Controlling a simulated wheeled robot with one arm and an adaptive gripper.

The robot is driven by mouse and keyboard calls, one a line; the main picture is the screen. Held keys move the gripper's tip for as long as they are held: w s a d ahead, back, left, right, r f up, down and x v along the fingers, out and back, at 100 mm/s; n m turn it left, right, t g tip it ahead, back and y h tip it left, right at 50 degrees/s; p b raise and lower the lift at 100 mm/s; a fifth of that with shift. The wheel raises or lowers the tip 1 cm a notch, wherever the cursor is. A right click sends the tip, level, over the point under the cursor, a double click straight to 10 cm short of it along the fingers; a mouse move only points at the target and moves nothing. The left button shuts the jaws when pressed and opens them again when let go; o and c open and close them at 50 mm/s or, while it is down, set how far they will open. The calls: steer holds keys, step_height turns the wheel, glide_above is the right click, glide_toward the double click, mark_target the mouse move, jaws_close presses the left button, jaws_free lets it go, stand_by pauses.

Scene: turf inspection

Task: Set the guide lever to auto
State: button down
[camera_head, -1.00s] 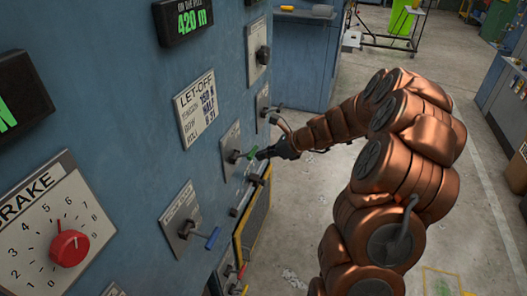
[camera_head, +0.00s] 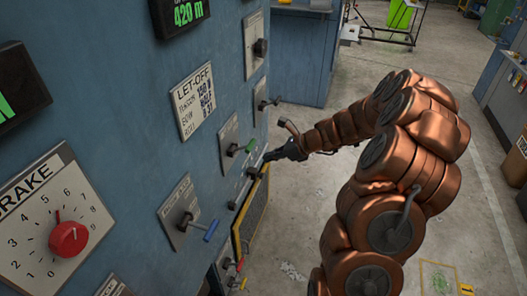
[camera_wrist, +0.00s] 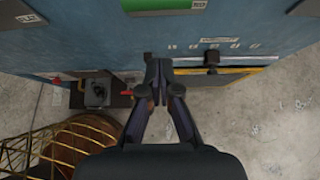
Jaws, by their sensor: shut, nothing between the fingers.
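Several small plates with levers are on the blue panel in the head view. One has a green-handled lever (camera_head: 249,146) pointing right. Another, nearer, has a blue-handled lever (camera_head: 211,230) pointing right. A farther plate has a dark lever (camera_head: 268,103). Their labels are too small to read, so I cannot tell which is the guide lever. My gripper (camera_head: 268,157) is shut and empty, just right of and below the green handle, apart from it. It also shows in the wrist view (camera_wrist: 158,72). A green bar (camera_wrist: 163,4) shows at the top there, perhaps that handle.
A yellow-edged frame (camera_head: 240,243) stands below. A red brake dial (camera_head: 69,239) and a LET-OFF plate (camera_head: 194,103) are on the panel. Open floor (camera_head: 310,215) lies to the right.

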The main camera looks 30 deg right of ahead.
steer(key=b+v, duration=0.1)
steer(key=v, duration=0.8)
steer(key=shift+s+d+r, duration=0.2)
steer(key=shift+s+d, duration=0.05)
steer(key=shift+d, duration=0.05)
steer(key=s+a+r+n+g+h+p, duration=0.1)
steer(key=s+a+r+n+g, duration=0.15)
steer(key=s+a+n, duration=0.6)
steer(key=s+a+r+n+g+p, duration=0.15)
steer(key=s+a+n+g, duration=0.35)
steer(key=a, duration=0.7)
steer(key=s+r+n+g+h+p, duration=0.1)
steer(key=s+n+h, duration=0.5)
steer(key=s+n, duration=0.7)
steer(key=s+r, duration=0.1)
steer(key=s, duration=0.5)
steer(key=shift+d+r+g, duration=0.2)
steer(key=shift+d+g, duration=0.1)
steer(key=shift+g, duration=0.05)
steer(key=shift+n, duration=0.25)
